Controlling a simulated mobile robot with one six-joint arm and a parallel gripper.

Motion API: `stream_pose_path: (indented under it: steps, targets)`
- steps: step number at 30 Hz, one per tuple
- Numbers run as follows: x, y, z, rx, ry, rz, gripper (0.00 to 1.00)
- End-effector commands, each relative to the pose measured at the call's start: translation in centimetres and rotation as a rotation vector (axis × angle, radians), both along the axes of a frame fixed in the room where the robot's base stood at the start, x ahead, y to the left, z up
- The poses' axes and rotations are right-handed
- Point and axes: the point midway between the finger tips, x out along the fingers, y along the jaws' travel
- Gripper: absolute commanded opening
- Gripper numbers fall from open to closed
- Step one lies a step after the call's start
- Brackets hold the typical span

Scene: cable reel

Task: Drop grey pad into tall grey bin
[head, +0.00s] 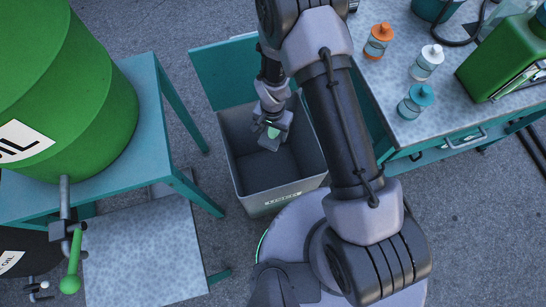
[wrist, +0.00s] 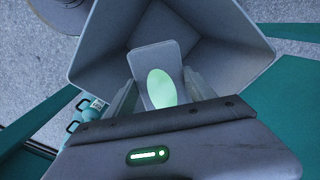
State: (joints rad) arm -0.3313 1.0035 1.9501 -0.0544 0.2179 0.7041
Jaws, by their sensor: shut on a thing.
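The tall grey bin (head: 237,172) stands on the floor in the middle of the head view, open at the top. In the wrist view its grey walls (wrist: 102,45) spread around and beyond my gripper. My gripper (head: 272,130) points down over the bin's opening. The grey pad (wrist: 153,60), a flat piece with a pale green oval, is held between my gripper's two fingers (wrist: 158,92). The pad also shows small at the fingertips in the head view (head: 269,143). I cannot tell exactly how deep the pad is relative to the bin's rim.
A teal bench with a green oil drum (head: 70,85) stands at left, with a green-handled tap (head: 70,270). At right a workbench holds an orange-capped bottle (head: 378,42), a white-capped bottle (head: 427,62), a teal-capped bottle (head: 416,100) and a green can (head: 505,60).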

Motion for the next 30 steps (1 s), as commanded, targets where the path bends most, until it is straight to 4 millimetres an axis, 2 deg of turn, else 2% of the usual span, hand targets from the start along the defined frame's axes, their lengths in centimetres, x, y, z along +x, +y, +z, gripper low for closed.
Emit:
stream_pose_path:
  steps: [6,7,10,18,21,23,30]
  targets:
    - [0.0,0.0,-0.1,0.000,-0.001,0.000,0.15]
    - [0.0,0.0,-0.1,0.000,-0.001,0.000,0.67]
    - [0.0,0.0,-0.1,0.000,-0.001,0.000,0.86]
    - [0.0,0.0,-0.1,0.000,0.000,0.000,0.88]
    - [0.1,0.0,0.7,0.000,-0.001,0.000,0.88]
    - [0.1,0.0,2.0,0.000,-0.002,0.000,0.88]
    - [0.1,0.0,10.3,0.001,-0.004,0.000,0.88]
